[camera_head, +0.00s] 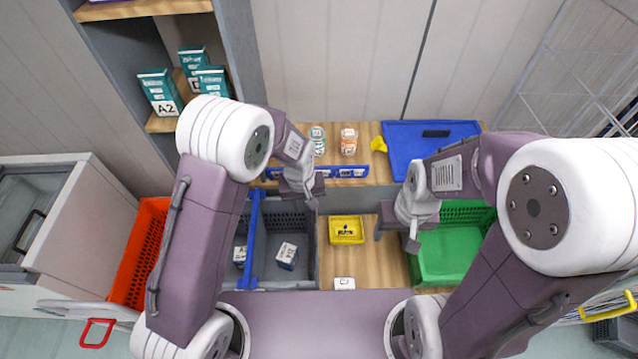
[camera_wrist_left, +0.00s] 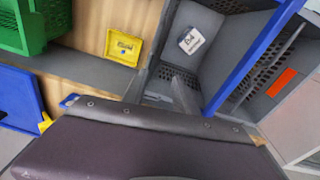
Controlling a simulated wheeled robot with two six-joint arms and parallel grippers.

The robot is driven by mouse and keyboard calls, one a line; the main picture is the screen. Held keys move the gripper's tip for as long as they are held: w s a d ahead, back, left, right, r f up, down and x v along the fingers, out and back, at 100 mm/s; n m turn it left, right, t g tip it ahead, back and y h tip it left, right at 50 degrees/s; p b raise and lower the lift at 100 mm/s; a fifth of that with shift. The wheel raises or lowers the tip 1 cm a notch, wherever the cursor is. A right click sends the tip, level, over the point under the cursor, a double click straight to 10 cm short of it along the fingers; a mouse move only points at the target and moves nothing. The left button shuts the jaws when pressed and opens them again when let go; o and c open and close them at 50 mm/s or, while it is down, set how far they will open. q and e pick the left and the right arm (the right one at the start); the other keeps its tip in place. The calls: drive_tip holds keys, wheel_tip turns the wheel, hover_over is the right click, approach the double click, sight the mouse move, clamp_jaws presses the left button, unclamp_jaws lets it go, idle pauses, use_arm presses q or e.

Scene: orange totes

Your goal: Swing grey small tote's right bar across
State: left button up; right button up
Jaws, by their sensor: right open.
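The grey small tote (camera_head: 312,262) stands on the wooden table, left of the middle. A blue bar (camera_head: 253,240) runs front to back over its left part; this bar also shows in the left wrist view (camera_wrist_left: 252,62). No separate bar is clear along the right rim. Two white boxes, one at the right (camera_head: 287,256) and one at the left (camera_head: 239,256), lie inside. My left gripper (camera_head: 311,199) is low over the tote's far right corner; its jaw opening is not clear, and contact cannot be told. My right gripper (camera_head: 412,240) is open beside the green tote.
A yellow tray (camera_head: 346,229) and a small white box (camera_head: 344,283) lie right of the grey tote. The green tote (camera_head: 440,262) is further right, an orange tote (camera_head: 143,250) at left. A blue lid (camera_head: 405,150) and two jars, white-capped (camera_head: 317,140) and orange (camera_head: 348,141), stand behind.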

sight(315, 231)
use_arm(q)
drive_tip(key=shift+m+g, duration=0.5)
drive_tip(key=shift+m, duration=0.1)
drive_tip(key=s+d+f, duration=0.1)
drive_tip(key=f, duration=0.1)
drive_tip(key=s+d+f+b, duration=0.1)
drive_tip(key=s+d+f, duration=0.1)
drive_tip(key=shift+s+f, duration=0.1)
drive_tip(key=shift+s, duration=0.15)
drive_tip(key=f+b, duration=0.3)
drive_tip(key=shift+s+a+f, duration=0.2)
drive_tip(key=shift+s+a, duration=0.1)
drive_tip(key=shift+a, duration=0.1)
drive_tip(key=shift+w+d, duration=0.1)
drive_tip(key=shift+d, duration=0.1)
drive_tip(key=c, duration=0.6)
drive_tip(key=shift+c, duration=0.5)
use_arm(e)
wheel_tip(315, 231, down, 2)
drive_tip(key=shift+a+f, duration=0.1)
drive_tip(key=shift+a, duration=0.05)
